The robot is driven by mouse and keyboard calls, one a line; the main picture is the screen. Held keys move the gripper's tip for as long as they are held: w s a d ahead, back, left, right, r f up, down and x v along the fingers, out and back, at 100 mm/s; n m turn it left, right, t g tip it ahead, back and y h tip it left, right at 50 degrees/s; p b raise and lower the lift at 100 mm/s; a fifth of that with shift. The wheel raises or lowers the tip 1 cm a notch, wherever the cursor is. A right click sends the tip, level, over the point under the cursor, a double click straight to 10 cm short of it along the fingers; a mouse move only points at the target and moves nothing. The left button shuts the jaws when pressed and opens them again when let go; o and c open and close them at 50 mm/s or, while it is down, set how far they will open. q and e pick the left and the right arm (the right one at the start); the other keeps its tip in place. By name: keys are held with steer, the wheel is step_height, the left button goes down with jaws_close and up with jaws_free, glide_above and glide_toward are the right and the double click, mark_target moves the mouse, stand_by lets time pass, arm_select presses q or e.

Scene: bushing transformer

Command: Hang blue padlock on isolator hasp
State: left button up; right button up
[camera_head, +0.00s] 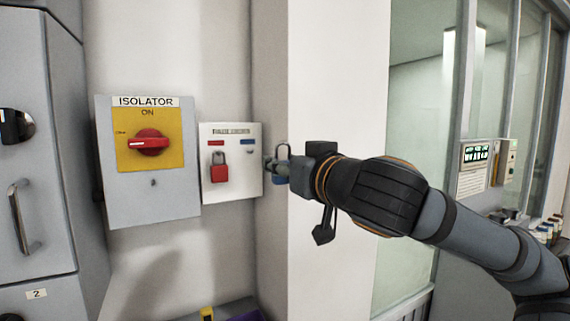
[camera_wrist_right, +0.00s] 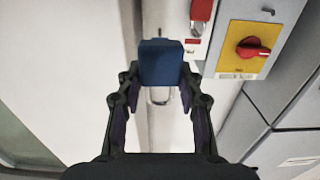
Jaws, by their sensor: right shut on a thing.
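The blue padlock (camera_head: 281,180) is held in my right gripper (camera_head: 277,168), just right of the white padlock board, apart from it. In the right wrist view its blue body (camera_wrist_right: 160,62) sits between my right fingers (camera_wrist_right: 158,85), with the metal shackle showing toward the palm. The grey isolator box (camera_head: 180,197) is on the wall to the left. Its red handle (camera_head: 149,142) lies horizontal on a yellow plate (camera_head: 172,118), under the word ON. A small dark fitting (camera_head: 153,182) is below the plate; I cannot tell if it is the hasp. My left gripper is out of view.
The white board (camera_head: 244,184) carries a hanging red padlock (camera_head: 219,172) and a blue label (camera_head: 247,142). A white wall corner (camera_head: 330,80) stands close behind my right gripper. Grey cabinets (camera_head: 40,110) with handles are at far left. Open space lies before the isolator.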

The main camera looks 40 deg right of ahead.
steer(key=b+v, duration=0.3)
steer(key=v, duration=0.4)
stand_by(0.9)
steer(key=shift+w, duration=0.1)
stand_by(0.8)
steer(key=p+x, duration=0.2)
steer(key=x, duration=0.3)
steer(key=shift+w+d, duration=0.1)
steer(key=shift+w, duration=0.15)
